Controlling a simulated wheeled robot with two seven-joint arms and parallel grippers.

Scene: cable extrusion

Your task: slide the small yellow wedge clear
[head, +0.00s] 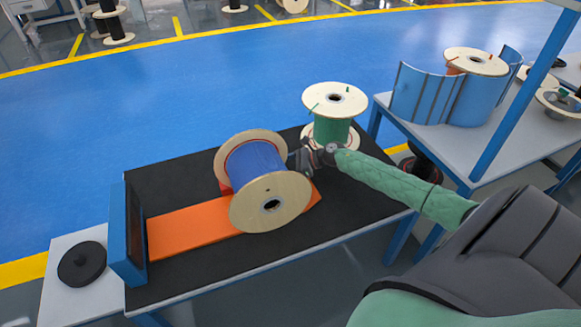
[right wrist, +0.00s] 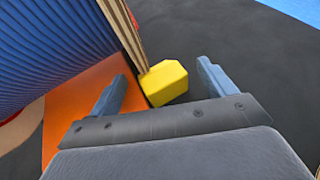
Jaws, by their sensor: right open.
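The small yellow wedge (right wrist: 165,82) lies in the right wrist view between the spread fingers of my right gripper (right wrist: 160,88), a little ahead of them. It sits beside the wooden flange of the blue cable spool (right wrist: 62,45), at the edge of the orange strip (right wrist: 95,100). I cannot tell whether it touches the flange. My right gripper is open; in the head view it is at the right side of the blue spool (head: 255,165), by the table. The wedge is hidden in the head view. My left gripper is not in view.
A green cable spool (head: 333,130) stands upright on the black tabletop (head: 180,175), close behind my right gripper. A blue end plate (head: 128,230) stands at the strip's left end. A side table (head: 395,105) with another spool is at the right.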

